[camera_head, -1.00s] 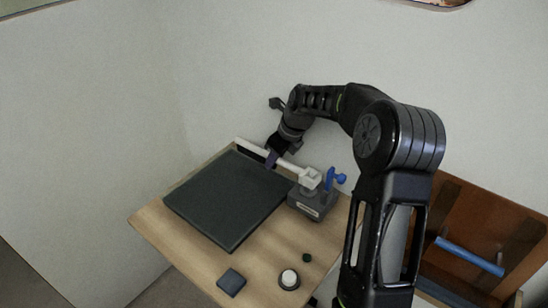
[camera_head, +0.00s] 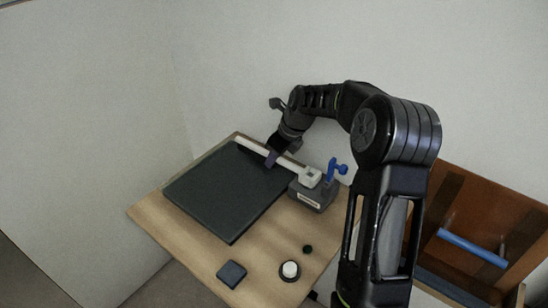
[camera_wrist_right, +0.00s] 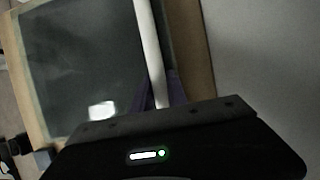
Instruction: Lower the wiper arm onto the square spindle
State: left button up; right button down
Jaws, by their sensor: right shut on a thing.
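The white wiper arm (camera_head: 287,164) lies across the far edge of the dark panel, its square white head (camera_head: 310,177) at the right end. My right gripper (camera_head: 271,157) is shut on the wiper arm's middle part. The wiper arm also shows as a pale bar in the right wrist view (camera_wrist_right: 149,50), between dark purple fingers. The head sits at the top of a grey block (camera_head: 314,197) with a light label. The square spindle is hidden, and I cannot tell whether the head touches the block. My left gripper is out of view.
A blue handle (camera_head: 335,168) stands upright beside the head. The dark panel (camera_head: 228,190) covers much of the wooden table (camera_head: 150,213). A small dark pad (camera_head: 231,274), a white-topped round piece (camera_head: 290,270) and a dark knob (camera_head: 307,249) lie in front. A wall stands behind.

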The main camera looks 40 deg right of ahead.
jog(key=shift+s, duration=0.1)
jog(key=c, duration=1.2)
grip_release()
jog(key=shift+c, duration=0.2)
jog(key=shift+b+v, duration=0.4)
jog(key=shift+v, duration=3.5)
